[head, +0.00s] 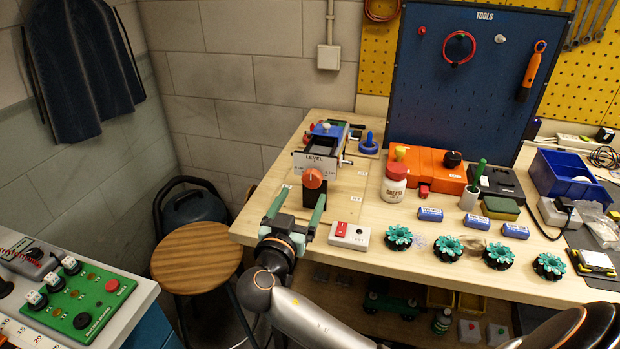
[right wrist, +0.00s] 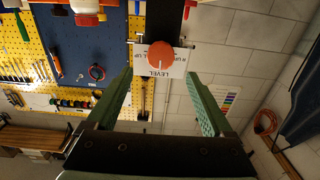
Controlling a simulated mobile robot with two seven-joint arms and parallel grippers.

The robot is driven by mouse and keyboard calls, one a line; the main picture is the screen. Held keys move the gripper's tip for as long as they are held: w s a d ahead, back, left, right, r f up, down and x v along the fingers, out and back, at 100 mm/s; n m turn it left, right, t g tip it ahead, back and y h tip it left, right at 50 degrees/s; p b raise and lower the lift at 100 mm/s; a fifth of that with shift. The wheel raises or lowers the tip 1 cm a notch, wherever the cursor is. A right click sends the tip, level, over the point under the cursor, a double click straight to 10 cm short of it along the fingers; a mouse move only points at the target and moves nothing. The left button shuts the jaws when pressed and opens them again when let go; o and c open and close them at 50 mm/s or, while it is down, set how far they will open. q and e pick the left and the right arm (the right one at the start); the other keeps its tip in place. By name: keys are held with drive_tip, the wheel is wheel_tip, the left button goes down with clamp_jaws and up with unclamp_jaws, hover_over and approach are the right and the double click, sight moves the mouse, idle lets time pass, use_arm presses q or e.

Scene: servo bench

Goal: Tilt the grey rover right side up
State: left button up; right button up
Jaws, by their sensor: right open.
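I cannot make out a clearly grey rover in either view. The sign (right wrist: 160,70) and the knob (right wrist: 163,56) also show in the right wrist view. My right gripper (head: 297,210), with green fingers, is open and empty just in front of the knob. The knob lies ahead between its fingertips (right wrist: 160,80), apart from them. My left gripper is not in view.
Several teal wheels (head: 448,248) line the bench front. A white bottle (head: 394,183) and an orange box (head: 428,168) stand farther back. A round wooden stool (head: 196,258) is left of the bench.

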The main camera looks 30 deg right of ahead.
sight(311, 180)
drive_tip(key=p+x, duration=0.1)
drive_tip(key=x, duration=0.6)
clamp_jaws()
idle(0.6)
drive_tip(key=shift+f, duration=0.1)
